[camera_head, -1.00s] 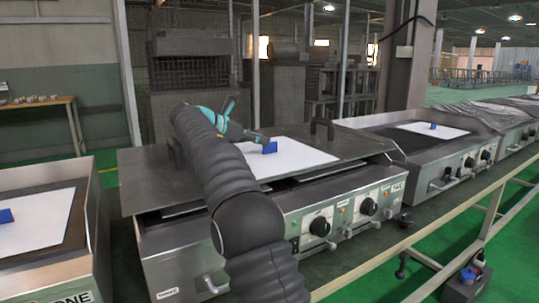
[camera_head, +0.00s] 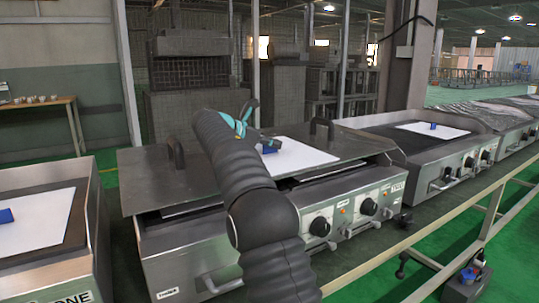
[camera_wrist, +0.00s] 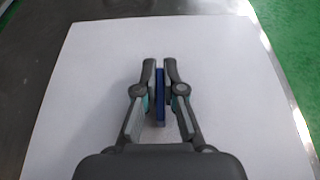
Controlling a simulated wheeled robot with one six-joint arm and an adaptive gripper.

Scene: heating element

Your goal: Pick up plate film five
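A white sheet with an upright blue tab, which I take as plate film five (camera_head: 303,157), lies on the flat metal top of the middle heater (camera_head: 150,190). The sheet spreads wide in the wrist view (camera_wrist: 90,75), and its blue tab (camera_wrist: 160,112) stands between the fingers. My gripper (camera_wrist: 160,78) has its fingers close together, one on each side of the tab, and appears shut on it. In the head view my gripper (camera_head: 256,141) is at the sheet's left part, and my arm hides part of the heater. No lift of the sheet shows.
A similar heater with a white sheet and blue tab (camera_head: 6,215) stands at the left, and another sheet (camera_head: 445,131) lies on the heater at the right. Dark upright handles (camera_head: 176,152) rise from the middle heater's top. A pale rail (camera_head: 470,245) runs along the front.

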